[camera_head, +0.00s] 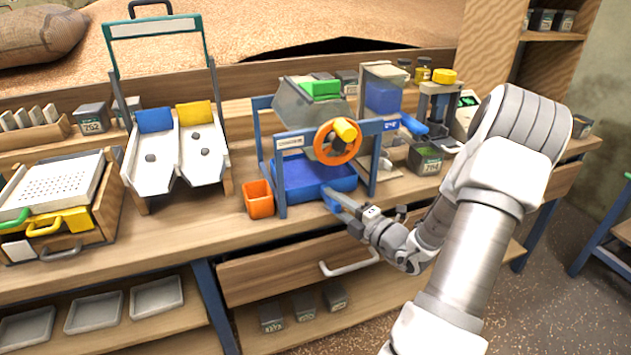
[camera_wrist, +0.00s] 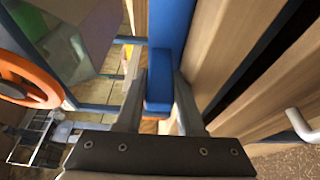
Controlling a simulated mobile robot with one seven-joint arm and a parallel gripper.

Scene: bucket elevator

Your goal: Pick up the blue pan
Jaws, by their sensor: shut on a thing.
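The blue pan (camera_head: 303,182) sits under the grey hopper, inside the blue frame of the bucket elevator model on the bench. Its front handle points toward me. My gripper (camera_head: 335,199) is at the front of the pan, shut on its blue handle. In the wrist view, the handle (camera_wrist: 158,92) lies between the two fingers of my gripper (camera_wrist: 160,88), and the pan's blue wall (camera_wrist: 172,25) extends beyond. The contact faces of the fingers are partly hidden.
An orange handwheel (camera_head: 337,142) stands just above the pan and also shows in the wrist view (camera_wrist: 25,82). An orange cup (camera_head: 258,198) stands left of the frame. A drawer with a grey handle (camera_head: 349,262) is below the bench edge.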

